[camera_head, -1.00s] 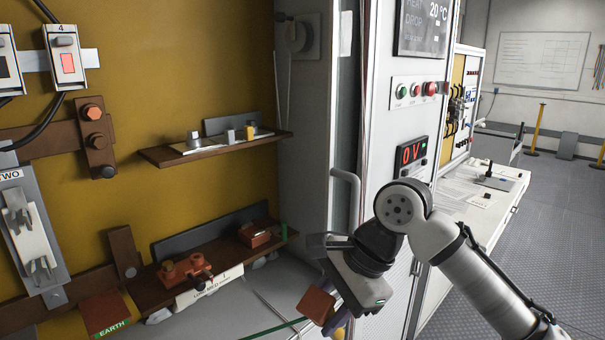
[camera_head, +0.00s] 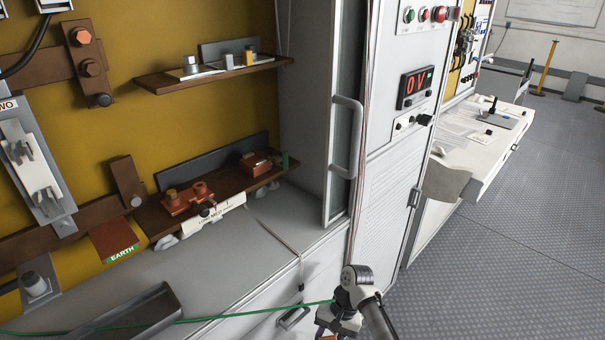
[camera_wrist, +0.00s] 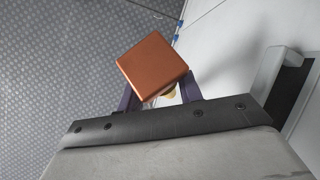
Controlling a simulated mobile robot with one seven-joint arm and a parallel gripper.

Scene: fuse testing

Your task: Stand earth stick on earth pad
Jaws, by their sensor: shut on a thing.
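My gripper (camera_wrist: 162,95) is shut on the earth stick (camera_wrist: 153,66), whose square copper-coloured end faces the wrist camera, with a small yellowish part below it. The rest of the stick is hidden. In the head view my gripper (camera_head: 328,328) is low at the bottom edge, in front of the cabinet, and almost all of the stick is out of frame. A green cable (camera_head: 230,315) runs from my gripper to the left. The earth pad (camera_head: 108,236), a red-brown block with a green EARTH label, sits far left of my gripper at the back of the grey bench.
A grey bench top (camera_head: 245,240) lies between my gripper and the pad. A dark grey tray-like thing (camera_head: 130,312) is at the front left. A lower shelf (camera_head: 225,190) with terminals is right of the pad. A cabinet door with a handle (camera_head: 347,138) stands open at right.

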